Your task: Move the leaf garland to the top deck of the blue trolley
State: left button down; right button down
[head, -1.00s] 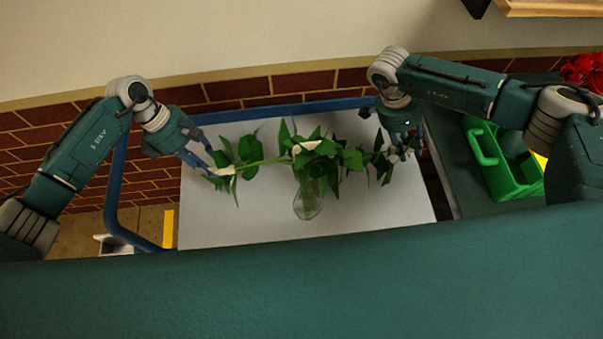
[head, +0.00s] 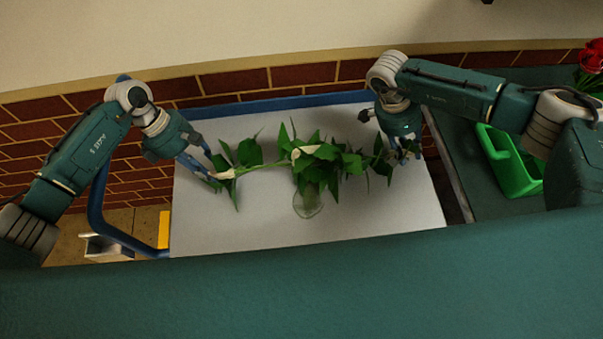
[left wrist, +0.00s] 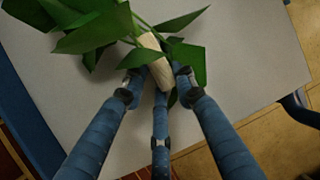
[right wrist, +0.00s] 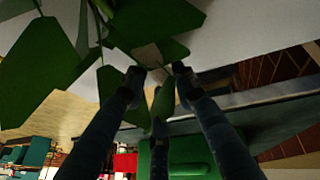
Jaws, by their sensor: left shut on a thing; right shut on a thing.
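The leaf garland (head: 262,163), a green stem with leaf clusters and pale wrapped ends, stretches between my two grippers above the pale top deck (head: 240,225) of the blue trolley (head: 97,205). My left gripper (head: 213,172) is shut on its left pale end, which shows between the fingers in the left wrist view (left wrist: 154,65). My right gripper (head: 402,150) is shut on its right end, partly hidden by leaves; the right wrist view shows a pale wrap (right wrist: 148,55) at the fingertips. Whether any leaves touch the deck is unclear.
A clear glass vase (head: 308,204) shows at the garland's middle, its upper part hidden by leaves. A dark counter (head: 462,135) adjoins the deck's right side, with a green caddy (head: 512,165) and red flowers (head: 592,55). A brick wall (head: 235,82) stands behind. The deck's front is bare.

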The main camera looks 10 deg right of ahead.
pick_arm(q)
jog(key=c, duration=1.4)
grip_release()
jog(key=shift+s+f, duration=0.1)
jog(key=shift+f, duration=0.05)
pick_arm(e)
jog(key=c, duration=1.4)
grip_release()
jog(key=shift+f, duration=0.1)
pick_arm(q)
jog(key=shift+r, duration=0.3)
notch_tip(320, 180, up, 8)
jog(key=shift+r, duration=0.7)
pick_arm(e)
jog(key=shift+a, duration=0.1)
jog(key=v, duration=1.2)
